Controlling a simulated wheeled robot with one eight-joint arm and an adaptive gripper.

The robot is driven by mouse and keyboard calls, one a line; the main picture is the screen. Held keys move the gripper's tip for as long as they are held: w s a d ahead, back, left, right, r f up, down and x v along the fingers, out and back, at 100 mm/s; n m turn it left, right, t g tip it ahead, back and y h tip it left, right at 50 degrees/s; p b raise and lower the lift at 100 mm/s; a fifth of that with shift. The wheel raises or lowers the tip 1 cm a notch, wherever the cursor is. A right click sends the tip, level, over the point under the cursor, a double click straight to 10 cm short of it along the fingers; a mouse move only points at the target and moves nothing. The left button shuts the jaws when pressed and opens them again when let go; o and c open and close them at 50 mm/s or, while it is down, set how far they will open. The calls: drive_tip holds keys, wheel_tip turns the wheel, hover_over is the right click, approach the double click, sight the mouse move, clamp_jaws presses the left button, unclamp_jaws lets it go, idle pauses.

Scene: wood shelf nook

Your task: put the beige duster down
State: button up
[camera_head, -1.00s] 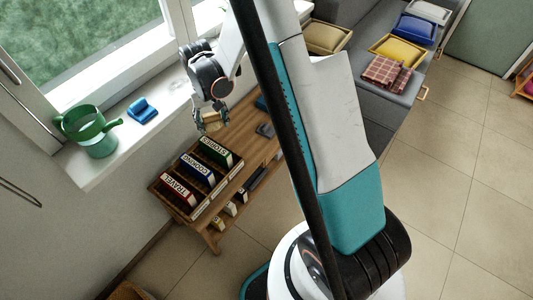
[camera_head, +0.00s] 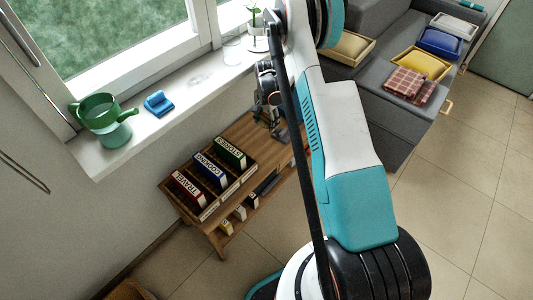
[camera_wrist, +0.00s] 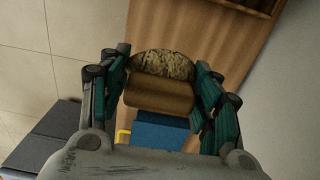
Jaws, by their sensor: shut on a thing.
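The beige duster (camera_wrist: 158,97) is between the fingers of my gripper (camera_wrist: 162,82) in the wrist view. It has a smooth brownish body and a mottled, fuzzy strip along its upper side. My gripper is shut on it, with one finger at each end. In the head view my gripper (camera_head: 270,112) is over the far end of the low wooden shelf (camera_head: 234,130), close to the window wall. The duster cannot be made out there. Whether it touches the shelf top cannot be told.
Upright books, including a green one (camera_head: 229,153) and a red one (camera_head: 188,189), fill the shelf's near end. A blue object (camera_wrist: 160,130) lies just below the duster in the wrist view. The grey sofa (camera_head: 385,90) stands to the right; the window sill (camera_head: 190,95) borders the left.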

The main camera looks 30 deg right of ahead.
sight(266, 153)
wheel_tip(266, 153, down, 20)
drive_tip(key=b, duration=0.6)
drive_tip(key=shift+r, duration=0.25)
drive_tip(key=shift+f, duration=0.1)
drive_tip(key=o, duration=1.1)
wheel_tip(266, 153, up, 12)
drive_tip(key=p, duration=0.3)
drive_tip(key=shift+p, duration=0.4)
